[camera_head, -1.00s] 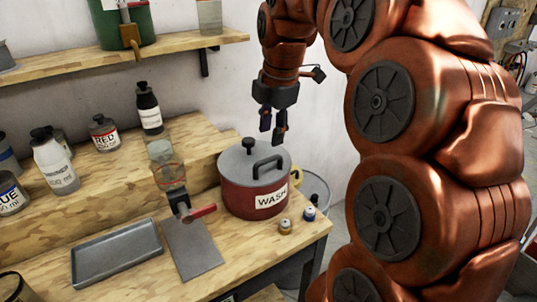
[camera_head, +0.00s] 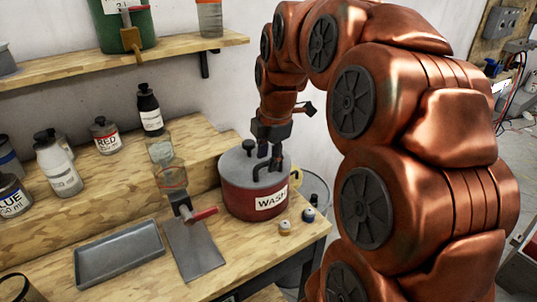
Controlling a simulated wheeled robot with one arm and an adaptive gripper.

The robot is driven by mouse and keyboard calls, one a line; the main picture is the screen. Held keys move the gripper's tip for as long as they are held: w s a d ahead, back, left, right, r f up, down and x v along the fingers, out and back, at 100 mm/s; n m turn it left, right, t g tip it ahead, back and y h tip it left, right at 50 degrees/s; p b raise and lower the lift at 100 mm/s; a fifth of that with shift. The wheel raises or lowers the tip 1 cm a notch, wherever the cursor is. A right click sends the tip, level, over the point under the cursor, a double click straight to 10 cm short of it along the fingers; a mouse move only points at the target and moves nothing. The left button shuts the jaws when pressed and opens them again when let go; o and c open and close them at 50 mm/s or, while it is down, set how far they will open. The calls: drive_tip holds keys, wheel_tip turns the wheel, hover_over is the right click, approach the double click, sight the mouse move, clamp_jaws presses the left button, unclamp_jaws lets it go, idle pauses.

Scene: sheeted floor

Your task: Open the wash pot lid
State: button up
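The red wash pot (camera_head: 240,200) with a white "WASH" label stands on the lower wooden bench. Its grey lid (camera_head: 236,174) lies on top, apparently closed. The lid has a black knob (camera_head: 249,147) at the back and a dark loop handle (camera_head: 259,164) towards the right. My gripper (camera_head: 270,160) points down just over the lid, with its dark fingertips apart at the loop handle. The fingers overlap the handle in the picture, so I cannot tell whether they touch it.
A grey tray (camera_head: 119,254) and a flat plate (camera_head: 196,250) with a red-handled valve (camera_head: 200,215) above it lie left of the pot. Bottles (camera_head: 150,110) stand on the raised step; a shelf (camera_head: 150,55) hangs above.

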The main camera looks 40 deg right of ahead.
clamp_jaws()
idle(0.4)
idle(0.4)
